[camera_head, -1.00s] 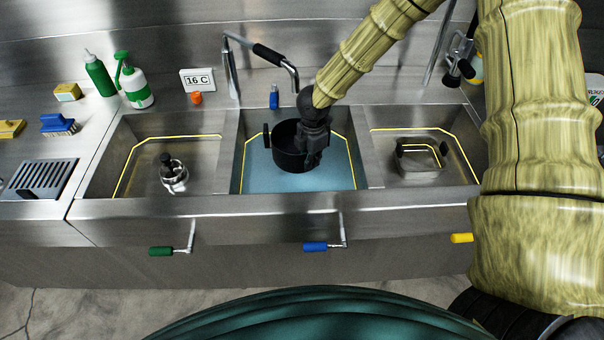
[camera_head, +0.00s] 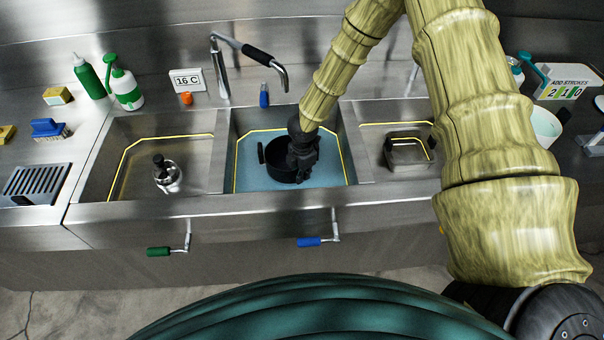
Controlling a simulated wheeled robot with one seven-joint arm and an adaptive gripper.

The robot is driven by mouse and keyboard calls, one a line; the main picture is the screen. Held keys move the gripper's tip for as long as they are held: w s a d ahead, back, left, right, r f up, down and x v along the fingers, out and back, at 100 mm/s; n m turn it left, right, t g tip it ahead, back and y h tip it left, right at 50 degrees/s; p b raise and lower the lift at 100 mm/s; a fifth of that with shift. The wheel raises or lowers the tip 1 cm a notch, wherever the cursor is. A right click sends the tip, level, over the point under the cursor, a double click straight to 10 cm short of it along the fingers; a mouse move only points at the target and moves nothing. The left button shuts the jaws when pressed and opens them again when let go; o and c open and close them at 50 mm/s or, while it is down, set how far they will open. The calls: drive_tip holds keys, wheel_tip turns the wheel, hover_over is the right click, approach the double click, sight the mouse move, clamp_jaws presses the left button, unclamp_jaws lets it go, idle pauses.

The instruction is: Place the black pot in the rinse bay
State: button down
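The black pot (camera_head: 281,168) is inside the middle bay (camera_head: 333,183) of the three-bay sink, low over or in its blue water or floor. Its lower part is hard to make out, and I cannot tell if it touches the bottom. Its left handle (camera_head: 261,152) shows clear. My gripper (camera_head: 303,160) points down at the pot's right side and appears shut on it there. The fingers and the right handle are dark and hard to separate.
The left bay (camera_head: 125,185) holds a metal item with a black knob (camera_head: 167,173). The right bay holds a small metal pan (camera_head: 408,153). A faucet with a black grip (camera_head: 258,53) stands behind the middle bay. A blue-handled lever (camera_head: 309,242) is on the front.

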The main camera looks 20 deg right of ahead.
drive_tip(key=shift+f, duration=0.15)
drive_tip(key=shift+f, duration=0.15)
drive_tip(key=c, duration=1.6)
unclamp_jaws()
drive_tip(key=shift+c, duration=0.2)
wheel_tip(320, 180, up, 12)
drive_tip(key=b, duration=0.3)
drive_tip(key=shift+s, duration=0.2)
drive_tip(key=shift+r, duration=0.2)
